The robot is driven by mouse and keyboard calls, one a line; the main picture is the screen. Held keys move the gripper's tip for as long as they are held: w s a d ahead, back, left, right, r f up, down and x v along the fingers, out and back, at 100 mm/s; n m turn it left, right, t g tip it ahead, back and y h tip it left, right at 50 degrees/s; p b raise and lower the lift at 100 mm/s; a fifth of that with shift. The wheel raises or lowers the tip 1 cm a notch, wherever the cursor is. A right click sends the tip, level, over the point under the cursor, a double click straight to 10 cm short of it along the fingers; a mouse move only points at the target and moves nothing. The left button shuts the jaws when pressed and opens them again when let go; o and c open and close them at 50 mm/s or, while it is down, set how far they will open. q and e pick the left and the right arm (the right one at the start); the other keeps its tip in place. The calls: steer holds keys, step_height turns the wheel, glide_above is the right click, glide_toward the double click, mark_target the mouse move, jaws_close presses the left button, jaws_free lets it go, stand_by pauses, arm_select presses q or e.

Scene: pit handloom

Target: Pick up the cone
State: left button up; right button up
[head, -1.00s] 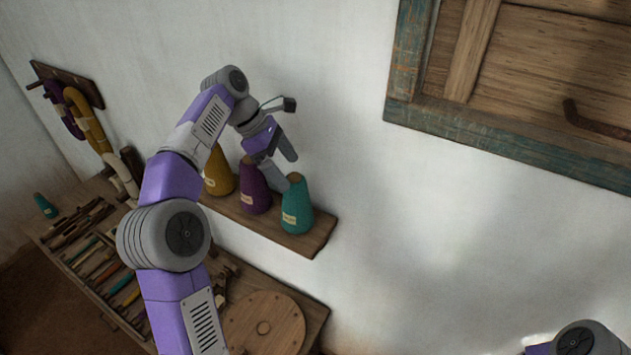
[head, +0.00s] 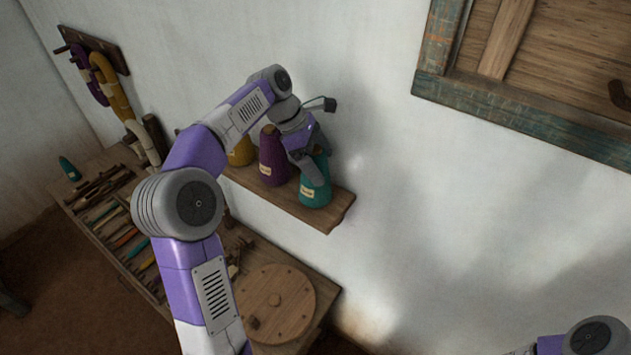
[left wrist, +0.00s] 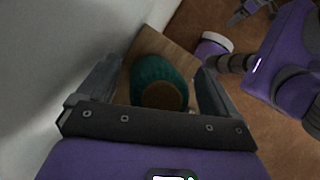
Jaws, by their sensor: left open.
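Three yarn cones stand upright on a wooden wall shelf: a yellow cone (head: 240,152), a purple cone (head: 272,158) and a teal cone (head: 316,184) nearest the shelf's right end. My left gripper (head: 316,170) is open at the upper part of the teal cone. In the left wrist view the teal cone (left wrist: 158,78) lies between the two spread fingers (left wrist: 160,88), with gaps at the sides and its brown top facing the camera. Part of the teal cone is hidden by the gripper in the head view.
The wooden shelf (head: 335,213) ends just right of the teal cone, against a white wall. Below is a workbench with tools, a round wooden disc (head: 275,303) and a small teal cone (head: 69,168). A framed wooden shutter (head: 530,60) is at upper right. Hanks hang at left.

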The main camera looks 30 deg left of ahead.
arm_select(q)
steer(key=shift+r, duration=0.1)
steer(key=c, duration=1.6)
